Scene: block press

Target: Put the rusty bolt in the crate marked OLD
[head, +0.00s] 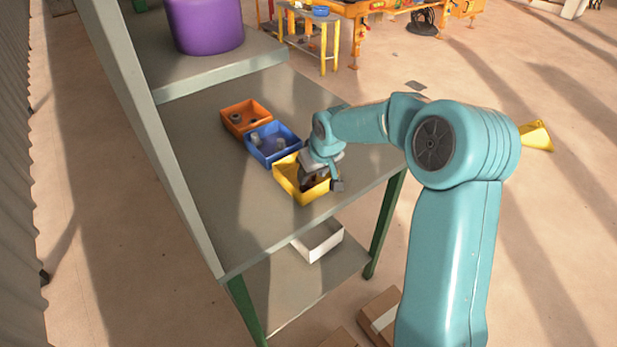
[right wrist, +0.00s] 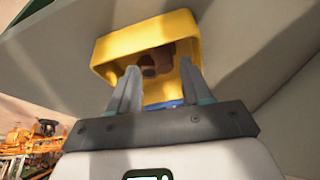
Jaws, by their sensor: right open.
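A yellow bin (head: 290,181) stands on the bench, and it also shows in the right wrist view (right wrist: 113,48). A brown, rusty-looking piece (right wrist: 153,62) lies inside it, probably the rusty bolt; its full shape is hidden. My right gripper (head: 321,184) is over the yellow bin, partly hiding its inside. In the right wrist view its two fingers (right wrist: 160,72) are apart, pointing into the bin at either side of the brown piece, with no grip on it. A white open box (head: 318,241) is on the lower shelf; no OLD marking is readable. My left gripper is out of view.
A blue bin (head: 272,145) with grey parts and an orange bin (head: 246,117) stand in a row with the yellow one. A purple container (head: 204,25) stands on the raised shelf. The bench top (head: 240,220) is clear in front. Cardboard boxes (head: 378,315) lie on the floor.

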